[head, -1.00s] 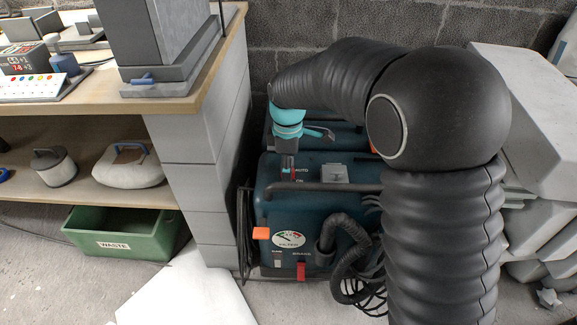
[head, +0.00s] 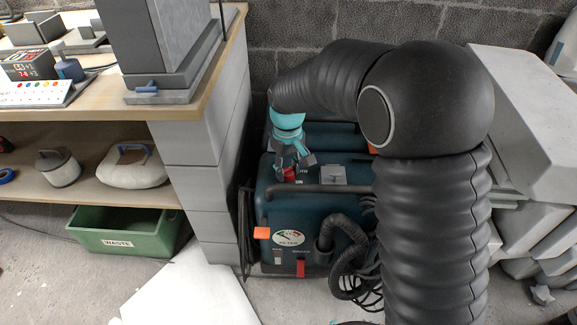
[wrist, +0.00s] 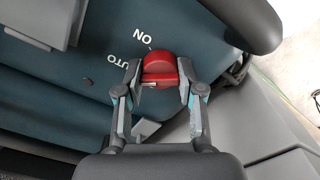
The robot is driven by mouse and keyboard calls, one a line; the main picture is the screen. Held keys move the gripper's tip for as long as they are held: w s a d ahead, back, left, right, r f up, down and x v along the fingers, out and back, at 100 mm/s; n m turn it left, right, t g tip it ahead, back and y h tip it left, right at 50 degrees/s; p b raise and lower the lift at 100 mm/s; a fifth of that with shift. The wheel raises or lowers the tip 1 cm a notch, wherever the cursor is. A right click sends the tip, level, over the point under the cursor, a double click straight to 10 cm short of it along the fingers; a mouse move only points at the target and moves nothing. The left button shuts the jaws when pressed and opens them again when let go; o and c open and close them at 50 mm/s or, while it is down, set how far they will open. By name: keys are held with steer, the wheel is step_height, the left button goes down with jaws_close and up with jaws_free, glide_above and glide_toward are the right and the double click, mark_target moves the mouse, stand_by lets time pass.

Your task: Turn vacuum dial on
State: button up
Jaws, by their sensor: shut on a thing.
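The vacuum (head: 330,225) is a dark teal box on the floor beside the grey block wall of the workbench. Its red dial (wrist: 160,70) shows in the wrist view on the teal top face, with the printed words ON and AUTO beside it. The dial also shows small in the head view (head: 290,174). My gripper (wrist: 160,74) is shut on the dial, one finger at each side of it. The fingers hide part of the dial's edges, and I cannot tell for certain which word it points to.
A dark handle bar (head: 315,188) crosses the vacuum's top near my gripper, and a grey latch (head: 333,174) sits behind it. A ribbed hose (head: 350,235) hangs at its front. The green WASTE bin (head: 125,232) stands at the left; pale slabs (head: 540,150) lean at the right.

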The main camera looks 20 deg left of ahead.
mark_target(288, 168)
steer(key=m+p, duration=0.1)
steer(key=m, duration=1.1)
steer(key=shift+m+p, duration=0.35)
steer(key=shift+m, duration=0.05)
stand_by(0.3)
steer(key=o, duration=1.1)
steer(key=shift+o, duration=0.2)
step_height(288, 168, up, 12)
